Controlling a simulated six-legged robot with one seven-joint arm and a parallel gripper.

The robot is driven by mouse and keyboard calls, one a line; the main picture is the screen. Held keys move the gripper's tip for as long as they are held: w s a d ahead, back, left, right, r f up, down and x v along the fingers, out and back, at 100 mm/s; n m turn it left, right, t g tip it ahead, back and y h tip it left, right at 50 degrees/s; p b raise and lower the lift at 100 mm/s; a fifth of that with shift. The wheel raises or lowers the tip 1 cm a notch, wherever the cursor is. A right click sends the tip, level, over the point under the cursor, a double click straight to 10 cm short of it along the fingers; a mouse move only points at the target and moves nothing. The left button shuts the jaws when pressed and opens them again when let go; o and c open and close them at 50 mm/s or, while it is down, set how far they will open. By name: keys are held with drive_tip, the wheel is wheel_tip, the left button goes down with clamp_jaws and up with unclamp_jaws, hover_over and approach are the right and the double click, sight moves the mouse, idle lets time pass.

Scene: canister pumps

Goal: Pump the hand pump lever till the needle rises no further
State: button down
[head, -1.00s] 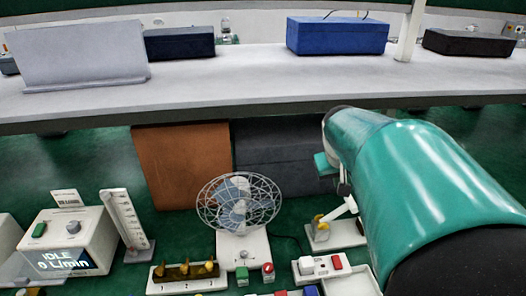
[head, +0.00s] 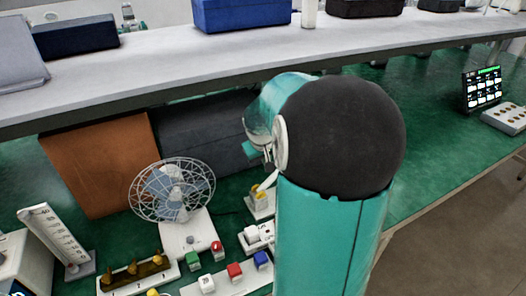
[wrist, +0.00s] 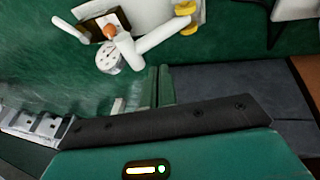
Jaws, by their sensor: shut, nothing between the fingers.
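The hand pump shows in the wrist view as a white body (wrist: 165,12) with a pale, rod-like lever (wrist: 158,36) and an orange knob or joint. A round white gauge (wrist: 110,58) sits beside it; its needle is too small to read. My gripper (wrist: 157,82) is shut and empty, with its green fingers just below the gauge and lever in that picture. I cannot tell whether they touch. In the head view a small white device with a yellow part (head: 262,192) stands below my gripper (head: 248,150), partly hidden by my arm; it may be the pump.
A caged fan (head: 172,190) stands left of the small device. Colored buttons (head: 234,270), a brass-knobbed block (head: 138,274) and a scale gauge (head: 52,235) sit nearer. A grey shelf (head: 160,65) crosses behind.

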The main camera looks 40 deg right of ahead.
hover_over(270, 181)
drive_tip(key=d, duration=0.2)
drive_tip(key=f, duration=0.4)
drive_tip(key=shift+w+a+f, duration=0.1)
drive_tip(key=shift+w+a, duration=0.05)
drive_tip(key=shift+a, duration=0.1)
drive_tip(key=shift+s+d+f+t+y, duration=0.2)
drive_tip(key=shift+d+f+y, duration=0.1)
drive_tip(key=shift+d+y, duration=0.2)
drive_tip(key=shift+s+d+f+t+y, duration=0.2)
drive_tip(key=shift+d+f+y, duration=0.1)
drive_tip(key=shift+d+y, duration=0.2)
drive_tip(key=shift+s+d+f+m+y, duration=0.1)
drive_tip(key=shift+d+f+m+y, duration=0.2)
drive_tip(key=shift+d+f+y, duration=0.25)
drive_tip(key=shift+s+d+f+m+t+y, duration=0.15)
drive_tip(key=shift+d+f+t+y, duration=0.25)
drive_tip(key=shift+f+y, duration=0.4)
drive_tip(key=shift+s+d+f+m+t+y, duration=0.15)
drive_tip(key=shift+d+f+t+y, duration=0.3)
drive_tip(key=shift+y, duration=0.5)
drive_tip(key=shift+f, duration=0.1)
